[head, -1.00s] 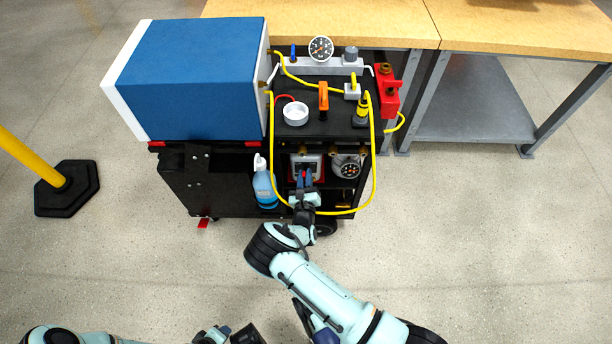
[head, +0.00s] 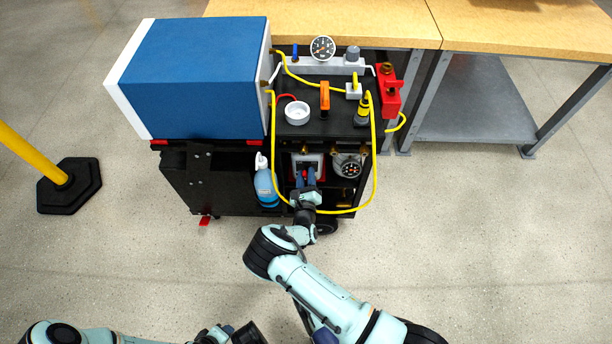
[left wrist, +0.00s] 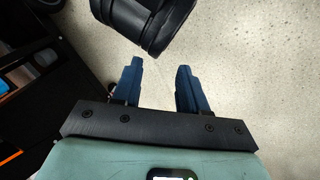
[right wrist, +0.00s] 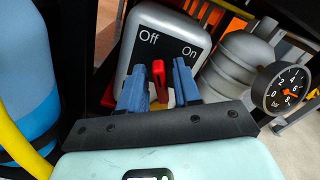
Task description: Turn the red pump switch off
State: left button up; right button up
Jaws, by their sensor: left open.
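The pump switch is a grey box with a black face marked Off and On in the right wrist view (right wrist: 165,40). Its red lever (right wrist: 158,72) stands between the two blue fingers of my right gripper (right wrist: 158,80), with gaps on both sides. The lever's exact position between the marks is hard to tell. In the head view my right gripper (head: 305,178) reaches into the cart's front shelf and partly hides the switch. My right gripper is open. My left gripper (left wrist: 158,70) is open and empty above the floor.
A blue spray bottle (head: 265,184) stands left of the switch, and a grey cylinder with a gauge (head: 347,169) stands right. A yellow hose (head: 372,170) loops around the shelf front. A blue box (head: 205,75) sits on the cart. The floor in front is clear.

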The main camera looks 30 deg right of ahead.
dwell(0.3)
jog(key=shift+s+a, duration=0.25)
jog(key=shift+s, duration=0.1)
pick_arm(q)
jog(key=s+d+r+g+p, duration=0.1)
jog(key=s+d+r+p, duration=0.1)
jog(key=s+r+p, duration=0.1)
jog(key=shift+s+d+r+g+h, duration=0.15)
jog(key=shift+s+r+g+h, duration=0.2)
jog(key=shift+s, duration=0.45)
pick_arm(e)
jog(key=v, duration=1.2)
jog(key=shift+s+a, duration=0.15)
jog(key=shift+s, duration=0.05)
pick_arm(q)
jog(key=shift+f, duration=0.1)
